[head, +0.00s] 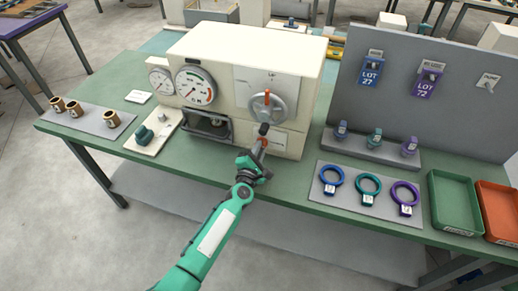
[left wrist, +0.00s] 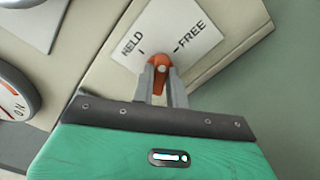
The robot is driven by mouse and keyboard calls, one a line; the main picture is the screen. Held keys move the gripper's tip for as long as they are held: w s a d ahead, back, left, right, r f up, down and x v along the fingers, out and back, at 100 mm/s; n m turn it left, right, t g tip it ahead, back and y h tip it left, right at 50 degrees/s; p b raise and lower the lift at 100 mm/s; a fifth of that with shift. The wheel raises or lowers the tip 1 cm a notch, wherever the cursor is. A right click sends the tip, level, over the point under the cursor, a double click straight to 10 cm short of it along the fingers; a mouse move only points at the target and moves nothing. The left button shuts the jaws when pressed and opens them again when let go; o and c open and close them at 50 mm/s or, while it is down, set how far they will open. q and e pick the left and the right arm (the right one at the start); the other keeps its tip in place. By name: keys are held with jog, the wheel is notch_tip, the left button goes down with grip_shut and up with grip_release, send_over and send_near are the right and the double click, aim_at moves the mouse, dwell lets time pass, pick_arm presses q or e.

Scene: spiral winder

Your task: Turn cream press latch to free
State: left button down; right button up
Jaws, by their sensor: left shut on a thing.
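The cream press (head: 240,62) stands on the green bench, with a white label plate low on its front right. In the left wrist view the plate (left wrist: 178,30) reads HELD on the left and FREE on the right, each with a tick mark. The orange latch (left wrist: 160,64) sits at the plate's lower edge, its upper end between the two ticks. My left gripper (head: 261,146), also in the left wrist view (left wrist: 161,85), is shut on the latch, a finger on each side. My right gripper is not in view.
A grey wheel (head: 267,106) with an orange pointer is just above my gripper. Dial gauges (head: 195,84) and an open recess (head: 207,124) are to the left. A mat with coloured rings (head: 368,184) and a green tray (head: 454,203) lie to the right.

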pick_arm(q)
jog(key=m, duration=0.3)
jog(key=shift+f+m, duration=0.1)
jog(key=shift+m, duration=1.4)
jog(key=shift+f+m, duration=0.1)
jog(key=shift+m, duration=0.2)
jog(key=c, duration=1.4)
grip_release()
jog(key=shift+s, duration=0.1)
jog(key=b+v, duration=0.1)
jog(key=v, duration=1.2)
jog(key=shift+s+b, duration=0.3)
